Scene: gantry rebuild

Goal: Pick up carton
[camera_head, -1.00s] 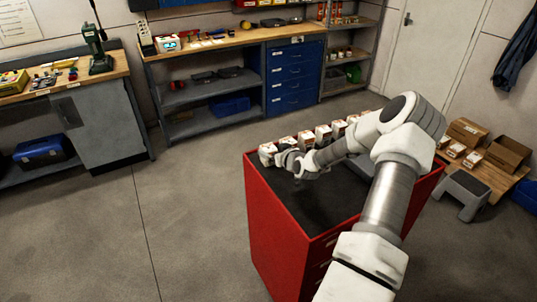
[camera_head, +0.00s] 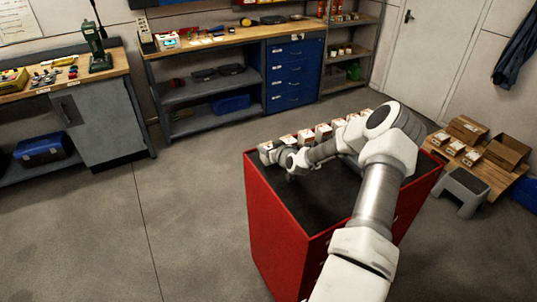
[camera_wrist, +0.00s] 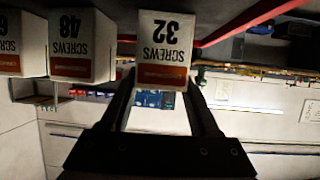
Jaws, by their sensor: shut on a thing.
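A white carton with a red-brown band (camera_wrist: 164,50) reads "SCREWS 32", upside down in the wrist view. My gripper (camera_wrist: 162,82) is shut on it, with one finger at each side of its near end. In the head view my gripper (camera_head: 283,158) is at the left end of a row of similar cartons, along the back edge of the red cabinet (camera_head: 275,232). The head view is too small to tell whether the held carton is raised from the top.
A carton marked "SCREWS 48" (camera_wrist: 82,45) stands beside the held one, with a small gap, and another carton (camera_wrist: 10,42) beyond it. More cartons (camera_head: 323,131) continue the row. The cabinet's dark top (camera_head: 305,205) is bare in front.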

